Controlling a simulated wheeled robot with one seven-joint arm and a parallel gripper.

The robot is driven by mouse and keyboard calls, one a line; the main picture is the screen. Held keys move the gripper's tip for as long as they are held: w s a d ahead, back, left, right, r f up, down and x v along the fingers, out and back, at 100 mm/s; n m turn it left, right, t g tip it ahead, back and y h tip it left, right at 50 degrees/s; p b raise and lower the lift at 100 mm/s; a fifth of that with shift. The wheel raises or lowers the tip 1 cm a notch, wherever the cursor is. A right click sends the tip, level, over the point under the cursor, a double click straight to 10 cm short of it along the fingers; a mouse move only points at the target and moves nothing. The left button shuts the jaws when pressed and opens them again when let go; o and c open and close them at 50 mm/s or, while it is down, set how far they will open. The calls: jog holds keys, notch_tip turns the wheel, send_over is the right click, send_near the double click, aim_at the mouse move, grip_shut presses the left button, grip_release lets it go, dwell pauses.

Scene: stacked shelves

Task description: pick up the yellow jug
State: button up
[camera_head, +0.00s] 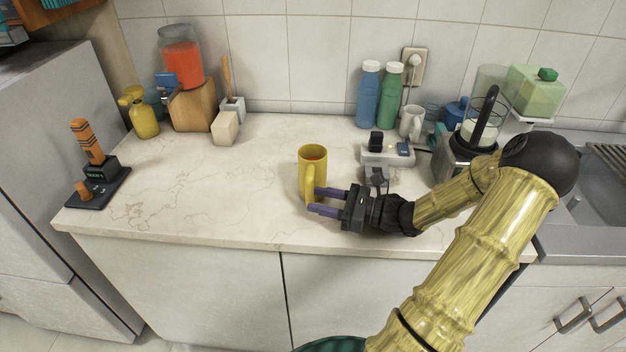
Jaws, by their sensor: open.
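The yellow jug (314,160) stands upright on the pale marble counter, near the middle of the view. It looks like a tall mug, with its handle facing the front of the counter. My gripper (316,201) reaches in from the right, low at the jug's handle side. Its two purple fingers are apart and point left, next to the lower part of the handle. I cannot tell whether the fingers touch the handle or if the handle lies between them.
A power strip (388,153) with plugs lies right of the jug. Blue (369,97) and green (390,98) bottles stand at the back wall. A blender (467,140) stands right. A black joystick-like stand (98,180) is far left. The counter left of the jug is clear.

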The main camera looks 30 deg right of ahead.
jog(key=x, duration=0.5)
jog(key=shift+w, duration=0.2)
jog(key=shift+c, duration=0.2)
grip_shut()
